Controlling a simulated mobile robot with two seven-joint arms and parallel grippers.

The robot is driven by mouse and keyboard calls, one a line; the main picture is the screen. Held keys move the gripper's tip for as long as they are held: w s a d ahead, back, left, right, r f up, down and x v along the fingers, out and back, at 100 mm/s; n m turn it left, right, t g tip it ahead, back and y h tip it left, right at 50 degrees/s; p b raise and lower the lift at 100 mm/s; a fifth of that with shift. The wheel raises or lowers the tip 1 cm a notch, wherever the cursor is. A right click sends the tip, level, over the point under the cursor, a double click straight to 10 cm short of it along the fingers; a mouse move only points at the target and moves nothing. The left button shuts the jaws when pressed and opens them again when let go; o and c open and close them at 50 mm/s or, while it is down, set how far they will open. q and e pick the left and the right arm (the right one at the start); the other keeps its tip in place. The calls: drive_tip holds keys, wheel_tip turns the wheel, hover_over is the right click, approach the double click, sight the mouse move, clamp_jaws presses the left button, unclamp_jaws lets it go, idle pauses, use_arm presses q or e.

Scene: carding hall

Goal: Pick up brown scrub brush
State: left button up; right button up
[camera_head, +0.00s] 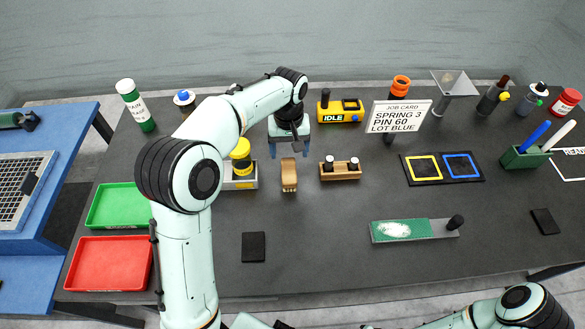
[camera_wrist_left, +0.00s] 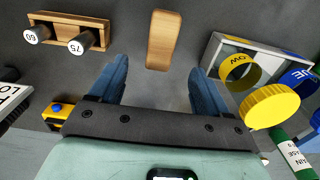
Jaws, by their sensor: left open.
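The brown scrub brush (camera_head: 289,175) lies on the dark table, left of the middle in the head view. In the left wrist view its wooden back (camera_wrist_left: 163,40) shows at the top centre. My left gripper (camera_head: 289,152) is open, pointing down at the brush's far end. In the left wrist view its blue fingers (camera_wrist_left: 160,72) are spread apart, with the brush lying ahead of the gap between them. Nothing is held. The brush's underside is hidden. Part of my right arm shows at the bottom right of the head view; its gripper cannot be made out.
A wooden block with two weights (camera_head: 340,170) stands right of the brush. A yellow device (camera_head: 340,112) is behind. Green and red trays (camera_head: 110,276) lie at far left. The table front of the brush is mostly clear.

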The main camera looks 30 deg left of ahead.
sight(289, 170)
use_arm(q)
drive_tip(key=f, duration=0.4)
drive_tip(key=shift+s+f, duration=0.25)
drive_tip(key=shift+f, duration=0.15)
drive_tip(key=shift+w+f, duration=0.15)
drive_tip(key=shift+f, duration=0.35)
wheel_tip(289, 170, down, 5)
drive_tip(key=shift+r+b, duration=0.1)
drive_tip(key=shift+b, duration=0.2)
drive_tip(key=c, duration=1.1)
